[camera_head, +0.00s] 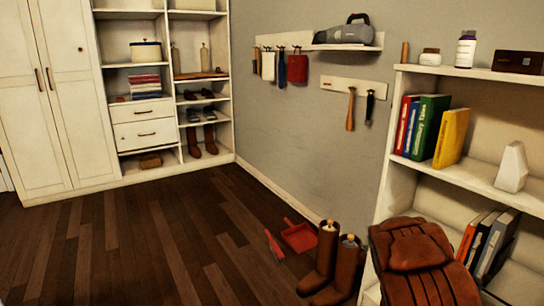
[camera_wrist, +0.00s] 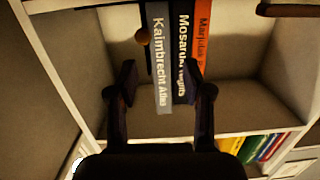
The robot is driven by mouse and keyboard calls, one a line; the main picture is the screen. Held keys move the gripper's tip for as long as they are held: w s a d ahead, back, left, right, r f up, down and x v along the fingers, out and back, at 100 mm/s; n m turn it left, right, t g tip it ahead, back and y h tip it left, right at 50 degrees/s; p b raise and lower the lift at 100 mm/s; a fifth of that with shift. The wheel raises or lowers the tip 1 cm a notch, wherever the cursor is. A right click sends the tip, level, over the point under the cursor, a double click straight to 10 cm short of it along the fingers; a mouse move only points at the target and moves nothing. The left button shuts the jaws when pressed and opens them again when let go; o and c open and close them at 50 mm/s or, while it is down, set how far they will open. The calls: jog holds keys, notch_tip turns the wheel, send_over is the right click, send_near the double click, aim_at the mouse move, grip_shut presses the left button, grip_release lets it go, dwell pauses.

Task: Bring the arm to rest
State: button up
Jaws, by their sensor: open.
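My gripper (camera_wrist: 160,78) shows in the wrist view with its two dark fingers apart and nothing held between them. It faces a shelf compartment with a grey book (camera_wrist: 160,60), a black book (camera_wrist: 183,50) and an orange book (camera_wrist: 203,40). The grey and black books lie behind the gap between the fingers. I cannot tell how far the fingertips are from the spines. My arm and gripper do not show clearly in the head view.
A white bookshelf (camera_head: 430,72) stands at the right. Brown boots (camera_head: 322,262), a red dustpan (camera_head: 299,235) and a brown leather item (camera_head: 425,270) are in front of or beside it. The dark wood floor (camera_head: 130,250) is clear at left. A white wardrobe (camera_head: 40,110) stands at the back.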

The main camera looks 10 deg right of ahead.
jog(key=w+a+r+n+y+p, duration=0.25)
jog(key=a+r+y+p, duration=0.35)
jog(key=a, duration=0.5)
jog(key=w+a+r+n+y+p, duration=0.1)
jog(key=w+a+r+y+p, duration=0.25)
jog(key=a+r+p, duration=0.65)
jog(key=s+a+r+n+g+y+p, duration=0.15)
jog(key=s+a+r, duration=0.3)
jog(key=a, duration=0.45)
jog(key=s+a+r+n+g+y+p, duration=0.1)
jog(key=s+a+r+n+y+p, duration=0.25)
jog(key=a+r, duration=0.4)
jog(key=s+a+r+n+g+p, duration=0.1)
jog(key=s+a+r+p, duration=0.2)
jog(key=s+r, duration=0.2)
jog(key=s+a+r+n+g+p, duration=0.2)
jog(key=s+r, duration=0.3)
jog(key=s, duration=0.5)
jog(key=s+a+r+n+g+p, duration=0.2)
jog(key=s+a+r+p, duration=0.2)
jog(key=s, duration=0.4)
jog(key=shift+a+r+y+p, duration=0.3)
jog(key=shift+a+r+y, duration=0.1)
jog(key=shift+a+y, duration=0.1)
jog(key=shift+n+g, duration=0.25)
jog(key=shift+c, duration=0.8)
jog(key=shift+d, duration=0.1)
